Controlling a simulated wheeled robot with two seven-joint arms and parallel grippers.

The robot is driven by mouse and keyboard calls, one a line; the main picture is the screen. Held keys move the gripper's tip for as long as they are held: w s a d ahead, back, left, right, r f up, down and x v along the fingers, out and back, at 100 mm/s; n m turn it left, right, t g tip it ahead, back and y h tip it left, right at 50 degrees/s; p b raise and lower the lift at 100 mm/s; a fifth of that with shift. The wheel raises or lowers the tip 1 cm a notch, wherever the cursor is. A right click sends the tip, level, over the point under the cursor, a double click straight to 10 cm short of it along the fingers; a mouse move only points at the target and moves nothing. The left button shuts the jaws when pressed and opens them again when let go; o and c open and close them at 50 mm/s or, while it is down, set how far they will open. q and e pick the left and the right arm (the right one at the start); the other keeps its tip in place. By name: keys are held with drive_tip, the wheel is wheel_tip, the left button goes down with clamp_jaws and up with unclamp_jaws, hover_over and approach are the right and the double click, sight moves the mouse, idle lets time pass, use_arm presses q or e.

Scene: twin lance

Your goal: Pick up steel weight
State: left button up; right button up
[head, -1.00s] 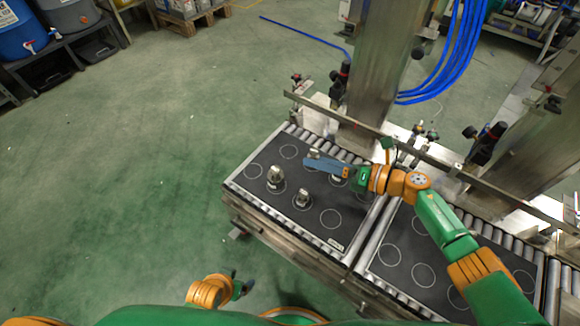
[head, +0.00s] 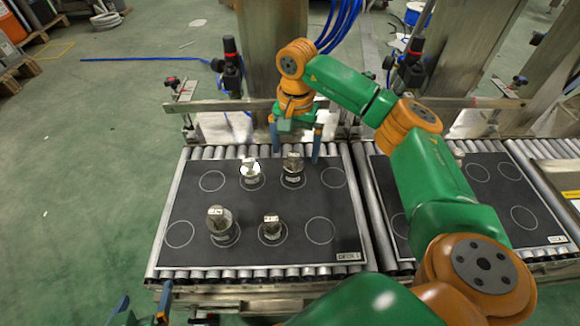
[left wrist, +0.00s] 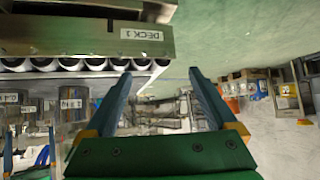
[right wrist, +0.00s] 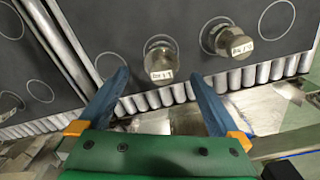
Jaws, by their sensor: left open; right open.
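Several metal weights stand upright in printed circles on the black deck (head: 195,205): a bright one at back left (head: 250,176), a darker one at back right (head: 292,172), one at front left (head: 219,224) and one at front right (head: 270,229). Their labels are too small to tell which is steel. My right gripper (head: 295,148) is open and empty at the deck's back edge, around or just behind the back right weight. That weight (right wrist: 160,62) shows beyond its fingertips in the right wrist view. My left gripper (head: 143,300) is open and empty, low at the front left, off the deck.
Rollers (head: 165,230) border the deck. A second deck (head: 500,200) with empty circles lies to the right, partly behind my right arm. A metal rail (head: 215,105) and columns stand behind. Circles at the deck's left and right ends are empty.

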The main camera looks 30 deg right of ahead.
sight(294, 164)
wheel_tip(294, 164, down, 3)
drive_tip(key=shift+a+r+b, duration=0.1)
drive_tip(key=shift+r+b, duration=0.05)
drive_tip(key=shift+b, duration=0.6)
wheel_tip(294, 164, down, 2)
drive_tip(key=shift+f+b, duration=0.25)
drive_tip(key=shift+b, duration=0.4)
drive_tip(key=shift+f, duration=0.1)
use_arm(q)
drive_tip(key=w+d+r+t+h, duration=0.1)
drive_tip(key=w+r+t+h, duration=0.1)
drive_tip(key=r+t, duration=0.3)
drive_tip(key=w+d+r+m+t+h, duration=0.1)
drive_tip(key=r+t, duration=0.5)
drive_tip(key=r, duration=0.7)
drive_tip(key=shift+w+d+r+h, duration=0.2)
drive_tip(key=shift+w+d+h, duration=0.2)
drive_tip(key=shift+w+d, duration=0.3)
use_arm(e)
clamp_jaws()
